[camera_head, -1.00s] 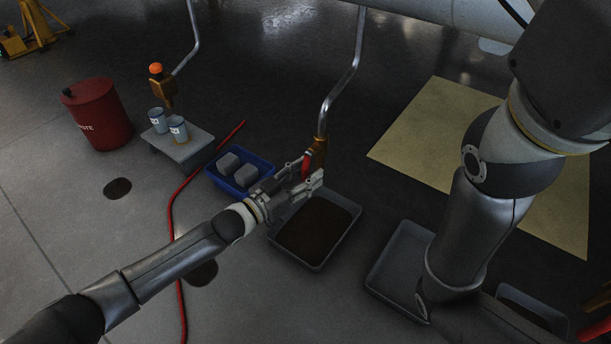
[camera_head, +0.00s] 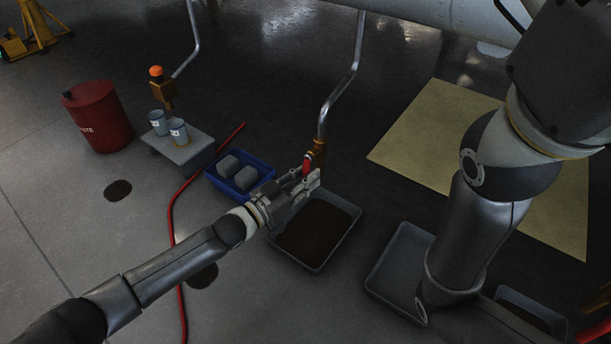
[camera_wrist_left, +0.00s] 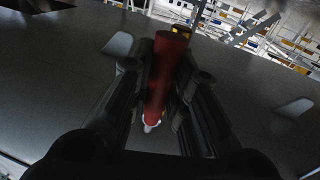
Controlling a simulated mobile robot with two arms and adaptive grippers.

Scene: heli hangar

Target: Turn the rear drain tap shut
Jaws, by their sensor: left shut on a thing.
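The rear drain tap (camera_head: 319,149) is a brass body at the lower end of a bent grey pipe (camera_head: 341,92), above a grey tray of dark liquid. Its red handle (camera_head: 307,165) points down and sits between the fingers of my left gripper (camera_head: 306,182). In the left wrist view the red handle (camera_wrist_left: 161,75) stands between both dark fingers (camera_wrist_left: 158,100), which are shut on it. The brass body shows only in small part behind the handle there. My right arm crosses the right of the head view; its gripper is out of view.
The drip tray (camera_head: 345,239) lies under the tap. A blue bin (camera_head: 212,181) with grey blocks, a low stand (camera_head: 190,150) with two cups and a red waste drum (camera_head: 98,115) are left. A red hose (camera_head: 172,213) runs along the floor. A tan mat (camera_head: 432,130) lies right.

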